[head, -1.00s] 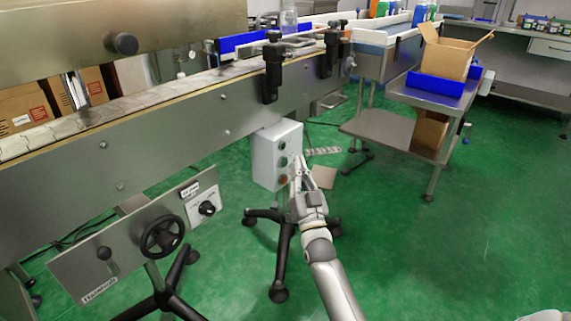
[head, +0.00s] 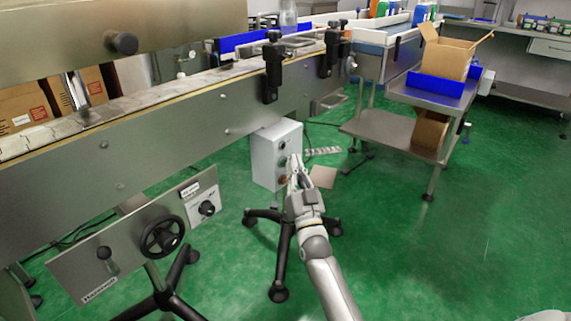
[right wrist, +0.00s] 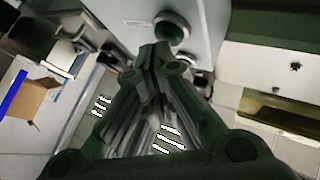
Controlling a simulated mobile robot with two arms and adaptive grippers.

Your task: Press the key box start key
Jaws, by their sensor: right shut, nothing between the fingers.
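The key box (head: 266,150) is a pale grey box on a stand under the conveyor frame, with a column of round keys on its right-hand face. My right gripper (head: 293,158) is shut and empty, its tips close in front of that face beside the middle and lower keys. In the right wrist view the shut fingertips (right wrist: 155,50) point at the box (right wrist: 205,18), just below a round key (right wrist: 172,27). A second round part lies partly behind the fingers. I cannot tell whether the tips touch a key, or read which is the start key. My left gripper is not in view.
The conveyor's steel side (head: 190,125) runs above and left of the key box. A panel with a black handwheel (head: 162,235) stands at lower left. A steel trolley (head: 400,130) with a cardboard box (head: 446,55) is at right.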

